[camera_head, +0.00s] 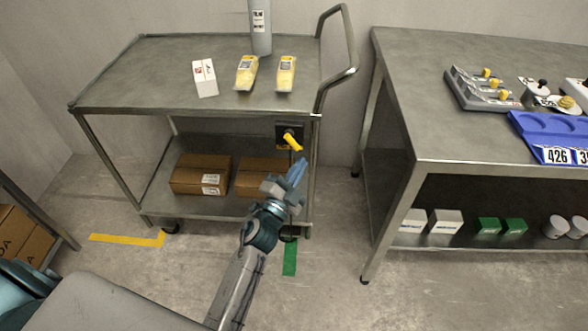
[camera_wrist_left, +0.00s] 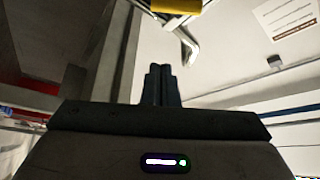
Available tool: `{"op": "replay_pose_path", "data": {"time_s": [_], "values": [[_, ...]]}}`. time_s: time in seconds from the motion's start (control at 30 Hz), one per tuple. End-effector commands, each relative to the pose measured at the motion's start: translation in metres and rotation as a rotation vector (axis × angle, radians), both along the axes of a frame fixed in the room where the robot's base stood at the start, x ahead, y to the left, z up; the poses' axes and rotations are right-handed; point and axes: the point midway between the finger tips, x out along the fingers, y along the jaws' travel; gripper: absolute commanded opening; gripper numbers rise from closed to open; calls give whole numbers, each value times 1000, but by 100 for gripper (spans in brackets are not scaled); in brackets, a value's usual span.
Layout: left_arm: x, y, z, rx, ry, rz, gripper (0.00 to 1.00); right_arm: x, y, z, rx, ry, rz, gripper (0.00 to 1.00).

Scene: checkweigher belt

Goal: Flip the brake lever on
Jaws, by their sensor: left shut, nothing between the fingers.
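The brake lever (camera_head: 293,142) is a yellow handle on a dark square plate (camera_head: 284,131) at the right end of the cart, just below its top. It points down and to the right in the head view. In the left wrist view the yellow lever (camera_wrist_left: 176,6) shows at the top edge, beyond the fingers. My left gripper (camera_head: 300,165) is just below the lever in the head view, its fingers shut with nothing between them. A small gap shows between fingertips and lever. The left fingers (camera_wrist_left: 162,72) also show together in the wrist view. My right gripper is not in view.
The cart top (camera_head: 150,75) holds a white box (camera_head: 205,78), two yellow packs (camera_head: 246,73) and a grey cylinder (camera_head: 261,25). Brown cartons (camera_head: 200,175) sit on its lower shelf. A metal table (camera_head: 440,130) with devices stands at the right, with floor free between.

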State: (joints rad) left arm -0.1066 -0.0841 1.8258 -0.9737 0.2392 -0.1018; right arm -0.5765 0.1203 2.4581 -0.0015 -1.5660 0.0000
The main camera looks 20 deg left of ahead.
Motion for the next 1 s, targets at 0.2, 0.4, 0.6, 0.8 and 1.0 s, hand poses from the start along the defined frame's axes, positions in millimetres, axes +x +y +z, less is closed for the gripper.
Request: {"op": "replay_pose_path", "data": {"time_s": [0.2,0.4,0.6,0.8,1.0], "values": [[48,-8,17,-2,-1,1,0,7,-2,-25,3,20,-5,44],[61,1,8,1,1,1,0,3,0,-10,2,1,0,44],[60,15,-2,0,1,0,0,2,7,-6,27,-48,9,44],[60,22,-4,-1,1,1,0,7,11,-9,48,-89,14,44],[60,23,-4,-2,1,0,0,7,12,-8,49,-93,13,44]]}}
